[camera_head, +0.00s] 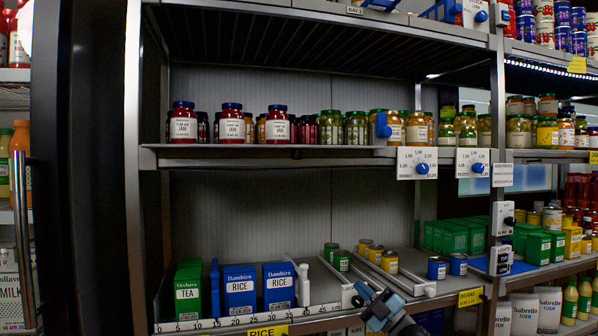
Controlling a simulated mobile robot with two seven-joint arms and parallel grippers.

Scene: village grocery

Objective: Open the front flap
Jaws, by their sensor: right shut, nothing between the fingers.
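My right gripper (365,297) reaches in from the bottom, at the front edge of the lower shelf. Its fingers are shut with nothing between them. A small white plate (348,296) stands at the shelf front just left of the fingers; it may be the front flap, but I cannot tell for sure. The gripper overlaps it in the picture, and I cannot tell whether they touch. White-railed lanes (405,275) run back behind the gripper, with green and yellow cans between the rails. My left gripper is not in view.
Rice boxes (240,288) and green tea boxes (188,290) stand left on the lower shelf. A shelf of jars (232,125) hangs above, with white dial plates (418,163) at its front edge. A metal upright (497,120) stands right. Space between the shelves is open.

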